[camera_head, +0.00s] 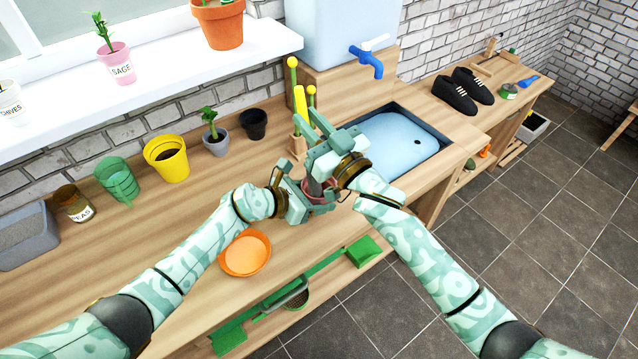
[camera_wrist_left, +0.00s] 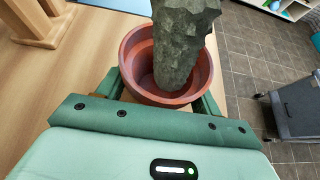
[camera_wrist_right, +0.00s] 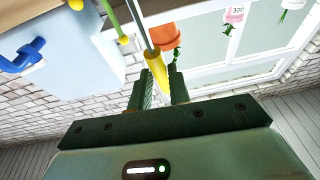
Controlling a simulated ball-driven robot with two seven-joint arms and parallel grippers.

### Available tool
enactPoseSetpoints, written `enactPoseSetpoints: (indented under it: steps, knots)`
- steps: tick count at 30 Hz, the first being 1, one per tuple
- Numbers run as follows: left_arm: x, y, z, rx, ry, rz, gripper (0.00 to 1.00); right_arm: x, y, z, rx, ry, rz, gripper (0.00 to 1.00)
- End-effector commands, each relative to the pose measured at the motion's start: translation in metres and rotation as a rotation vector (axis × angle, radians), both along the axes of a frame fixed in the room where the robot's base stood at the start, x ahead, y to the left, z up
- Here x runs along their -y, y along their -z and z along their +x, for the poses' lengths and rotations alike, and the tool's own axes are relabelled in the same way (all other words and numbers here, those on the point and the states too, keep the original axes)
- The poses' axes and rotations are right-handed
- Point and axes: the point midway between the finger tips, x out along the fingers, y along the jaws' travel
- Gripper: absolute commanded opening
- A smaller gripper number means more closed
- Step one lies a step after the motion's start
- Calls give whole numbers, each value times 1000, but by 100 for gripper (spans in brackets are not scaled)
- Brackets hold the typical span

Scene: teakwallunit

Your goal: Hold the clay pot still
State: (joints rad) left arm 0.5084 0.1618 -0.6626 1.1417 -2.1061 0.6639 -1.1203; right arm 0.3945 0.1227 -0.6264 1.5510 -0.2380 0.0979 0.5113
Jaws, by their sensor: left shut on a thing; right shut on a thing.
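The clay pot (camera_wrist_left: 130,58) is reddish brown and open at the top in the left wrist view. My left gripper (camera_head: 313,203) is shut on it, a finger on either side. In the head view the pot (camera_head: 321,188) is largely hidden by my grippers. A rough dark grey piece (camera_wrist_left: 183,45) reaches down into the pot. My right gripper (camera_head: 309,124) is above the pot and shut on a yellow handle (camera_wrist_right: 157,68) with a grey shaft. The yellow handle (camera_head: 300,103) sticks up past the fingers. The grey piece seems to be this tool's lower end.
An orange saucer (camera_head: 245,235) lies on the wooden bench left of my grippers. A blue sink (camera_head: 400,135) is at the right. A wooden rack (camera_wrist_left: 42,38) stands near the pot. Black (camera_head: 253,124), grey and yellow (camera_head: 166,160) pots line the wall.

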Motion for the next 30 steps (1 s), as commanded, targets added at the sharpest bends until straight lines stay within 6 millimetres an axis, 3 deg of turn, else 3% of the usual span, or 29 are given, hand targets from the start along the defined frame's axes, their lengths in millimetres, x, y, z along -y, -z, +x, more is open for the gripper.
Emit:
enactPoseSetpoints:
  steps: [18,30]
  knots:
    - [0,0,0,1,0,-1,53,0,-64,0,4,1,0,0]
    - [0,0,0,0,0,0,53,0,-71,0,1,1,-2,0]
